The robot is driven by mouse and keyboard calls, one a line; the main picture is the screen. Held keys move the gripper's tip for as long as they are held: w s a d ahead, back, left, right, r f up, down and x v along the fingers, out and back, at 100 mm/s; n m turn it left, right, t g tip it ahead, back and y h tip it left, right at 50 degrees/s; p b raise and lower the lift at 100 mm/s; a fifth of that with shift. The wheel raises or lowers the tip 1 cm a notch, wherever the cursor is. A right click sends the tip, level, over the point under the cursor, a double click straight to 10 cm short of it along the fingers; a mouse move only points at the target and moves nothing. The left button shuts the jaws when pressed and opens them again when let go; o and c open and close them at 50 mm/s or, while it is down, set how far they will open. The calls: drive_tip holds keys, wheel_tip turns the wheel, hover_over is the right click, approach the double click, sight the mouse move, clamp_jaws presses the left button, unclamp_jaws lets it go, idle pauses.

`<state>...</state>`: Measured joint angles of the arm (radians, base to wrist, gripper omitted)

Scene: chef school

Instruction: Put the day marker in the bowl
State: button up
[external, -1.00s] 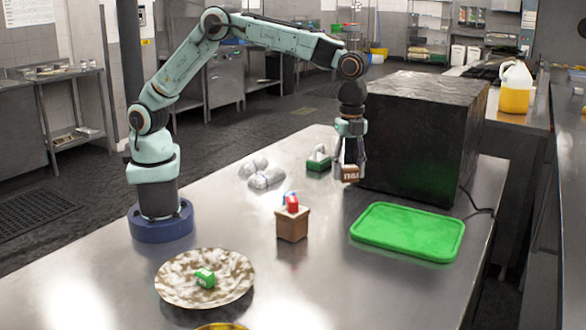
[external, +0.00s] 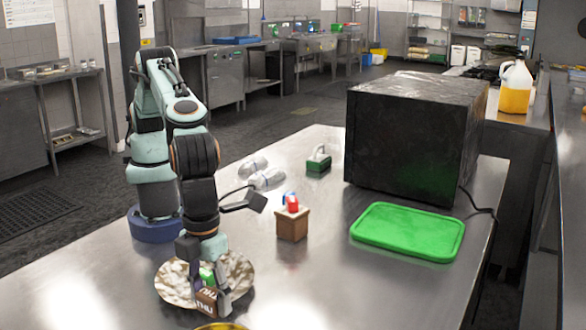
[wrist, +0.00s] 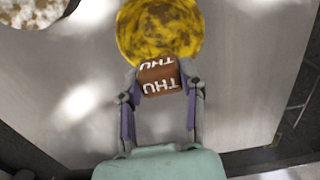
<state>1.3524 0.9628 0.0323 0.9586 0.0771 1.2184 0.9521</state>
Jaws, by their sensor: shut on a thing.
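The day marker (external: 206,301) is a small brown block with white "THU" lettering. My gripper (wrist: 160,87) is shut on it, one finger at each side, in the wrist view. A yellow, mottled round dish, which looks like the bowl (wrist: 158,28), lies just beyond the marker in the wrist view. In the external view only its rim (external: 221,326) shows at the bottom edge. In that view my gripper holds the marker in front of the speckled plate, above the table. The marker's exact height over the table is hard to tell.
The speckled white-brown plate (external: 171,287) holds a green block (external: 206,276), partly hidden by my gripper. A brown box (external: 292,225) with red and blue pieces stands mid-table. A green tray (external: 408,231) and large black box (external: 410,140) are at right.

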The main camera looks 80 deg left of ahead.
sight(214, 314)
drive_tip(key=shift+f, duration=5.2)
drive_tip(key=o, duration=1)
wheel_tip(214, 314, up, 7)
drive_tip(key=shift+r, duration=0.1)
drive_tip(key=shift+w, duration=0.1)
